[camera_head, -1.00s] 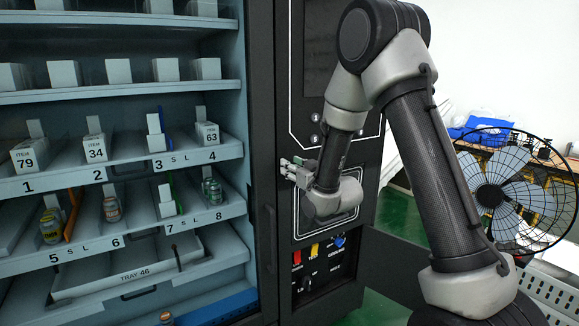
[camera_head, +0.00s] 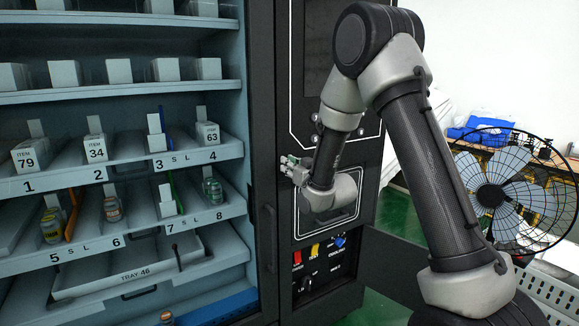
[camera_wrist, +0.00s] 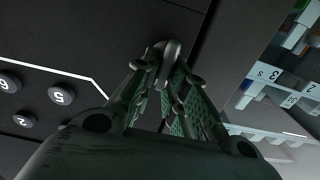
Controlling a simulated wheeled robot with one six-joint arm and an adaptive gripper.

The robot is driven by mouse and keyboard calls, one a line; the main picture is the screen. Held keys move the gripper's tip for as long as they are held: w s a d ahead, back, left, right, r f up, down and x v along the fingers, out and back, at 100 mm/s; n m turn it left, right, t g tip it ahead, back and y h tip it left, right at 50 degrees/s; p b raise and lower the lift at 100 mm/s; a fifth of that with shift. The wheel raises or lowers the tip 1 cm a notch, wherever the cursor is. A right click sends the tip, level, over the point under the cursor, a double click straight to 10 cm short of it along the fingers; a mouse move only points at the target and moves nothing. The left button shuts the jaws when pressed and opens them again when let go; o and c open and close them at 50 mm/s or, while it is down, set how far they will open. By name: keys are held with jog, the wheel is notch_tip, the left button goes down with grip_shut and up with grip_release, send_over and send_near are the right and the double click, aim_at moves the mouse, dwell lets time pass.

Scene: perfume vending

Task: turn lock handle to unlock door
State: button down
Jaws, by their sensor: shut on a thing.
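The lock handle (camera_wrist: 168,50) is a small, grey, rounded lever on the black door panel (camera_wrist: 100,32) in the wrist view. My gripper (camera_wrist: 170,82) has its two green-grey fingers closed around the handle, one on each side. In the head view my gripper (camera_head: 294,170) is at the left edge of the black door (camera_head: 310,232), and the handle cannot be made out behind the fingers. The door looks flush with the machine's frame.
Keypad buttons (camera_wrist: 62,96) are beside the handle in the wrist view. An open shelved cabinet (camera_head: 120,180) with numbered trays stands left of the door. A lower flap (camera_head: 395,262) sticks out below my arm. A fan (camera_head: 495,190) stands at the right.

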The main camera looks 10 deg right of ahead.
jog(key=shift+w+d+f+m, duration=0.1)
jog(key=shift+d+f+m, duration=0.25)
jog(key=shift+m, duration=2.6)
jog(key=shift+w+d+f+m, duration=0.1)
jog(key=shift+d+f+m, duration=0.2)
jog(key=shift+m, duration=2.6)
jog(key=shift+w+d+f+m, duration=0.1)
jog(key=shift+d+f+m, duration=0.2)
jog(key=shift+m, duration=2.65)
jog(key=c, duration=1.5)
grip_release()
